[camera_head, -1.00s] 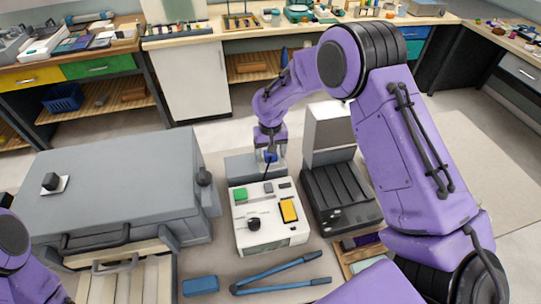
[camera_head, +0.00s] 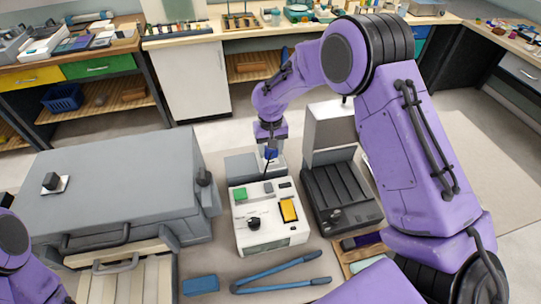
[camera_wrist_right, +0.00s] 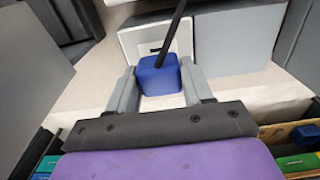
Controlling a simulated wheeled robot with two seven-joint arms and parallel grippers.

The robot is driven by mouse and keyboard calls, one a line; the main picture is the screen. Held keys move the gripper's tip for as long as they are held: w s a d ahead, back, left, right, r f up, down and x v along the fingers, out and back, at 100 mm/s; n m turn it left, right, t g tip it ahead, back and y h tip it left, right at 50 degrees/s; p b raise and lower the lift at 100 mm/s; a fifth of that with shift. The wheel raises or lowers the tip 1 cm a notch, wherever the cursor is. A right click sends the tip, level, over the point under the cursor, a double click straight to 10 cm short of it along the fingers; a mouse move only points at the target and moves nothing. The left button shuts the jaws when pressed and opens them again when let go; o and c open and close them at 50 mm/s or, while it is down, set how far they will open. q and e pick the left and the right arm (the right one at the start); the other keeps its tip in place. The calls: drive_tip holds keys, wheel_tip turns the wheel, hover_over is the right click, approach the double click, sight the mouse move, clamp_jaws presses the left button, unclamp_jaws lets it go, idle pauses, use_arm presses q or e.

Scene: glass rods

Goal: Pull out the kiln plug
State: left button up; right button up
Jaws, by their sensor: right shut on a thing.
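The kiln plug (camera_head: 271,153) is a small blue block with a dark cord. My right gripper (camera_head: 270,147) is shut on it, pointing down behind the white control box (camera_head: 270,235). In the right wrist view the blue plug (camera_wrist_right: 159,76) sits between the two grey fingers. A grey box with a white socket plate (camera_wrist_right: 152,48) lies beyond it, and a dark slot shows on the plate. The plug appears to be clear of the plate. The grey kiln (camera_head: 120,185) stands at the left. My left gripper is out of view; only part of its arm shows at lower left.
A dark ribbed tray (camera_head: 340,195) with a grey upright box (camera_head: 329,130) stands right of the control box. Blue-handled tongs (camera_head: 280,272) and a blue block (camera_head: 201,285) lie in front. Benches line the back.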

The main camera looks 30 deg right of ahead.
drive_tip(key=shift+r, duration=2.1)
